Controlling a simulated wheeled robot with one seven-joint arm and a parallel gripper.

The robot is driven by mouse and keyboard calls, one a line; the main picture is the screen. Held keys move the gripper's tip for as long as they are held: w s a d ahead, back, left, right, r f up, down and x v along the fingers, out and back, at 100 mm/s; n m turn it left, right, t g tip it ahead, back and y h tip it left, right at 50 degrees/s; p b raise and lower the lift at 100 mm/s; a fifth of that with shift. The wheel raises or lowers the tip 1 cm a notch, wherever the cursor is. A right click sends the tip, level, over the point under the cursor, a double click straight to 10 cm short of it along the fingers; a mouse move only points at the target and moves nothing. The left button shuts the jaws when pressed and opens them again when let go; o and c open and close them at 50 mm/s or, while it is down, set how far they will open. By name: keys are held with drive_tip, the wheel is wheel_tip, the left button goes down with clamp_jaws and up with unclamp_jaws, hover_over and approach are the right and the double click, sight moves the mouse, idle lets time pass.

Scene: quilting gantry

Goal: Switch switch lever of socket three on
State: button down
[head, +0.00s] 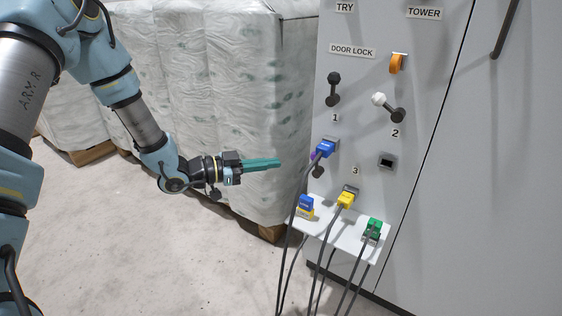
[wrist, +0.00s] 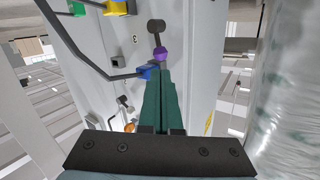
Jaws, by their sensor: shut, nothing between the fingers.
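The grey panel (head: 360,130) carries a switch lever with a purple knob (head: 316,156), left of the "3" label (head: 355,170). Its dark pivot is below the knob, so the lever points up. A blue plug (head: 326,147) partly overlaps it. In the wrist view the purple knob (wrist: 160,54) and dark pivot (wrist: 156,26) lie just beyond the fingertips. A yellow plug (head: 347,197) sits in the socket under "3". My gripper (head: 279,162) has green fingers, shut and empty, left of the purple knob and apart from it. The fingers also show in the wrist view (wrist: 162,78).
An empty socket (head: 386,160) is under "2". A shelf (head: 331,236) holds a blue plug (head: 306,203) and a green plug (head: 373,230). Cables hang down. Wrapped bales (head: 225,80) stand behind.

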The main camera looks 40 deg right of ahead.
drive_tip(key=shift+v, duration=2.65)
